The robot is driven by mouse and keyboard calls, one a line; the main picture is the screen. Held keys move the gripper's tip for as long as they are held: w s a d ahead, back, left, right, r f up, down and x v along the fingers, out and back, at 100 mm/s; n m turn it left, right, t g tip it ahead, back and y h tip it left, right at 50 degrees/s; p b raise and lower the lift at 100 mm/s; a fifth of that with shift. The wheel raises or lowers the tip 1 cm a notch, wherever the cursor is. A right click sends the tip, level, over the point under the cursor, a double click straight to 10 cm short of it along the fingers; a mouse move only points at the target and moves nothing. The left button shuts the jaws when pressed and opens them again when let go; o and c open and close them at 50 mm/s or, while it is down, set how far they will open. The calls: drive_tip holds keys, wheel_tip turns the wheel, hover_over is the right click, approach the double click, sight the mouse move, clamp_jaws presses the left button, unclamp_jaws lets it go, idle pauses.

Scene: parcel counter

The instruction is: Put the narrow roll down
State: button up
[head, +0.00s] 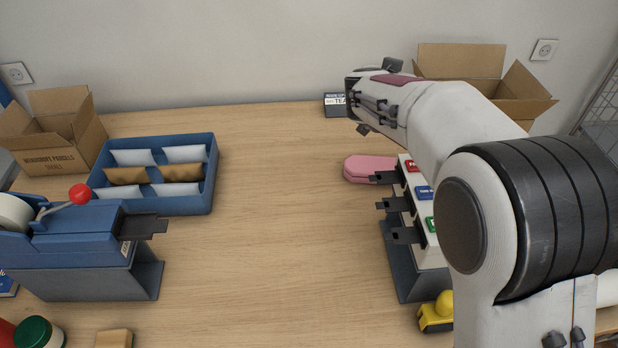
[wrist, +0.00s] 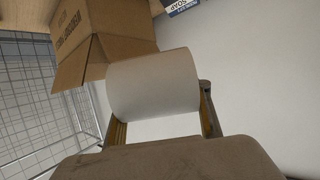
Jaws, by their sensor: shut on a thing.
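In the wrist view a white roll (wrist: 153,84) lies across my gripper (wrist: 162,118), with a finger at each end of it. My gripper is shut on this roll, which appears held up in the air. I cannot tell from its size alone whether it is the narrow roll. In the head view my arm reaches toward the back right of the counter, and its own links hide the fingers and the held roll. Another white roll (head: 14,213) sits in the blue dispenser (head: 85,240) at the left.
Open cardboard boxes stand at the back left (head: 60,135) and back right (head: 460,61). A blue tray (head: 213,190) holds several packets. A dark rack (head: 398,268) with label cards stands right, near a pink case (head: 368,168) and yellow item (head: 437,313). The middle counter (head: 270,210) is clear.

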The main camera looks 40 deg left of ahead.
drive_tip(key=n+y, duration=0.2)
hover_over(314, 167)
wheel_tip(314, 167, down, 11)
drive_tip(key=shift+a, duration=0.1)
drive_tip(key=shift+f, duration=3.05)
drive_tip(key=shift+f, duration=0.1)
drive_tip(key=shift+f, duration=1.75)
drive_tip(key=shift+f, duration=0.2)
drive_tip(key=o, duration=1.3)
drive_tip(key=shift+o, duration=0.2)
